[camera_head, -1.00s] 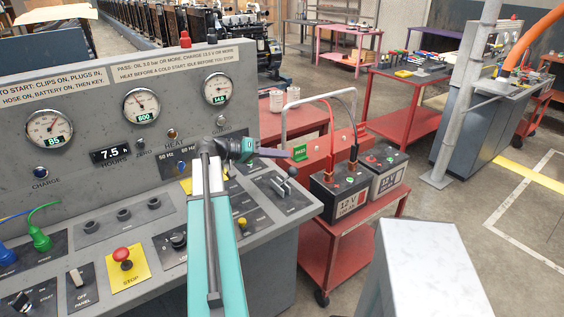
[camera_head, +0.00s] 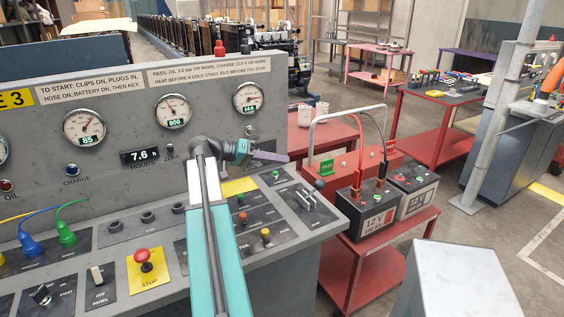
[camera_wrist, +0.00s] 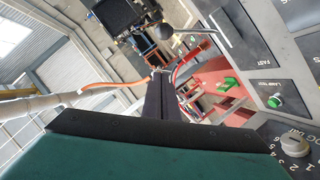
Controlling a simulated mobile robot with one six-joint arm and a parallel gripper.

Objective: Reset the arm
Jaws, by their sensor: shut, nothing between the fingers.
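My arm, teal and grey, reaches up over the grey control console (camera_head: 120,262) in the head view. My gripper (camera_head: 284,158) is at its end, in front of the gauge panel and pointing right. Its dark fingers are together with nothing between them. In the wrist view the shut fingers (camera_wrist: 160,98) point away from the camera, above the console's edge, with a lever knob (camera_wrist: 165,31) and a green button (camera_wrist: 274,102) beyond or beside them. The fingers appear clear of these controls.
The console carries a red stop button (camera_head: 142,256), plugged green and blue leads, and a lever (camera_head: 319,184).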

